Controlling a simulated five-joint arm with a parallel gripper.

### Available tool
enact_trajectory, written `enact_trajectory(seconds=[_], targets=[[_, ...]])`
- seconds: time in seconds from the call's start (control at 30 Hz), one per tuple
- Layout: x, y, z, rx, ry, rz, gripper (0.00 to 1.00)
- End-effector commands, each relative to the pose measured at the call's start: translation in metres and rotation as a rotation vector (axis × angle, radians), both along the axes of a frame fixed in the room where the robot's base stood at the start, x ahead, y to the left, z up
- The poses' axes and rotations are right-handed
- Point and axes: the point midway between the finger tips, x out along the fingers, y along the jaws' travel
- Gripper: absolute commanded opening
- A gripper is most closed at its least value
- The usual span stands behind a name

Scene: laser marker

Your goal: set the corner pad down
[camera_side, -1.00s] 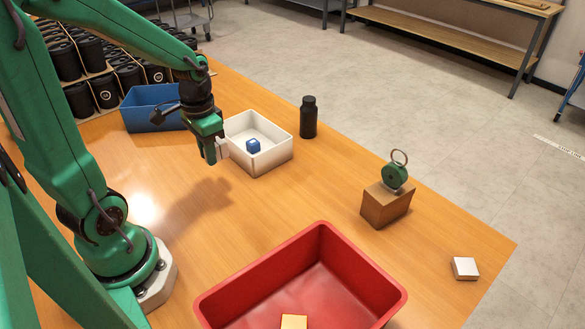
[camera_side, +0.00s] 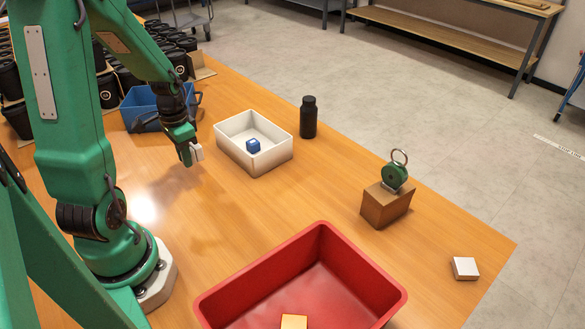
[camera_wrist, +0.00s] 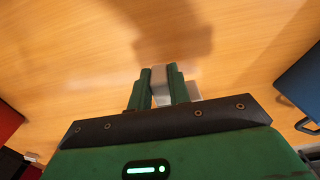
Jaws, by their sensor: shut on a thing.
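In the wrist view, the pad (camera_wrist: 158,76) sits between the two green fingers of my gripper (camera_wrist: 157,82), with another pale part showing lower right. The pad is off the table, and its shadow falls on the wood. Its full shape is partly hidden by the fingers.
A red bin (camera_side: 365,265) is in front. Bare table lies below my gripper.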

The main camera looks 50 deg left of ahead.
Motion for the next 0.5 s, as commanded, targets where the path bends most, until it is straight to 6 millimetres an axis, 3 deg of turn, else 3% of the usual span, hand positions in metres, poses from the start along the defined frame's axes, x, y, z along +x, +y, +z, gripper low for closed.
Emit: enact_trajectory(seconds=[0.5], targets=[[-0.002, 0.007, -0.015, -0.001, 0.002, 0.0, 0.0]])
